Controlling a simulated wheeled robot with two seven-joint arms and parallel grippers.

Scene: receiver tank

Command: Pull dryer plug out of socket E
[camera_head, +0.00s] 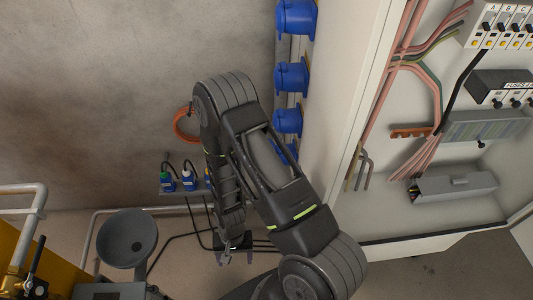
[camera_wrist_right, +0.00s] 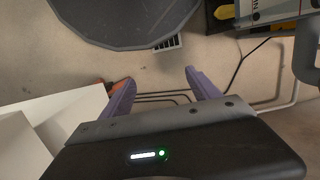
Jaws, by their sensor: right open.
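Several blue sockets (camera_head: 291,78) run in a column down the side of the pale cabinet in the head view. The lowest one (camera_head: 291,150) is partly hidden behind my right arm. I cannot tell which is socket E, and I cannot make out the dryer plug. My right gripper (camera_head: 234,250) hangs low, below and to the left of the sockets. In the right wrist view its two purple fingers (camera_wrist_right: 160,78) are apart with nothing between them. My left gripper is not in view.
An open cabinet (camera_head: 340,110) with wiring and breakers stands at right. Small blue plug-like items (camera_head: 188,181) with black cords sit on a narrow shelf at left. An orange coil (camera_head: 186,126) hangs on the wall. A grey round bowl (camera_head: 127,237) and pipes fill the lower left.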

